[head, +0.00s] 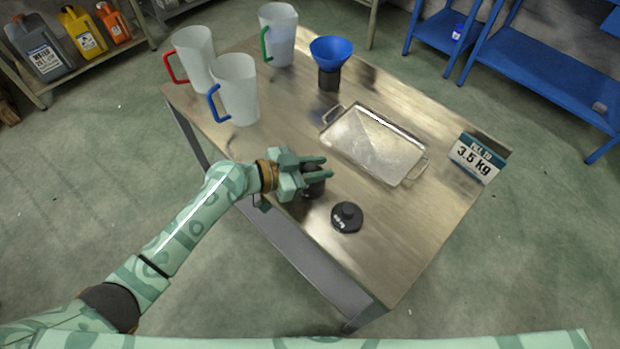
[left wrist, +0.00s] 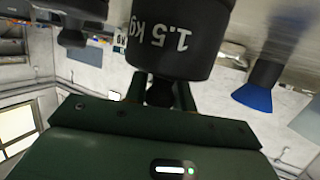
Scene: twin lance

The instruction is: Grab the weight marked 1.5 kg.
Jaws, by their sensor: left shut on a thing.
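The black weight marked 1.5 kg (left wrist: 172,45) shows large in the left wrist view, its label upside down there. In the head view the same dark weight (head: 313,187) stands on the table, mostly hidden behind the fingers. My left gripper (head: 318,172) is shut on it; in the left wrist view its fingers (left wrist: 160,95) close around the narrow knob of the weight. A second, flatter black weight (head: 347,217) lies close by on the table; its label is too small to read. My right gripper is not in view.
The front right of the table is clear.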

